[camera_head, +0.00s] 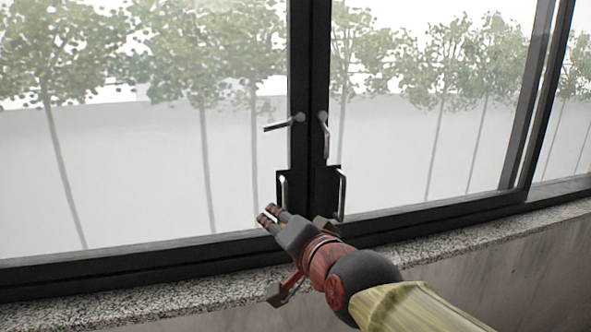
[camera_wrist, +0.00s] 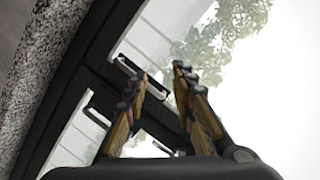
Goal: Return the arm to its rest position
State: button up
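My arm reaches in from the bottom right of the head view, with a yellowish sleeve and a red and dark wrist. My gripper (camera_head: 268,216) is in front of the window, just below and left of the lower left pull handle (camera_head: 283,188). In the wrist view, the two fingers (camera_wrist: 161,78) stand apart with a gap between them. Nothing is held between them. Whether the fingertips touch the window or handle cannot be told.
A dark-framed window (camera_head: 309,70) has a left lever (camera_head: 284,123) roughly level and a right lever (camera_head: 325,140) pointing down. A right pull handle (camera_head: 342,192) sits lower down. A speckled stone sill (camera_head: 130,302) runs below, close beneath my wrist.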

jog(key=s+d+f+n+g+h, duration=0.1)
jog(key=s+d+f+n+g, duration=0.1)
jog(key=s+d+f, duration=0.3)
jog(key=s+d+f+n+g+h+b, duration=0.1)
jog(key=s+f+n+g, duration=0.15)
jog(key=f, duration=0.45)
jog(key=s+d+f+n+g+h, duration=0.1)
jog(key=s+d+f+n+g, duration=0.15)
jog(key=s+f, duration=0.35)
jog(key=s+d+f+h+b, duration=0.1)
jog(key=s+d+f, duration=0.3)
jog(key=d, duration=0.3)
jog(key=s+d+f+m+g+h+b, duration=0.1)
jog(key=s+d+f+h+b, duration=0.1)
jog(key=s+d+f, duration=0.3)
jog(key=shift+s+d+f+m+h, duration=0.25)
jog(key=shift+s+d, duration=0.4)
jog(key=shift+d, duration=0.4)
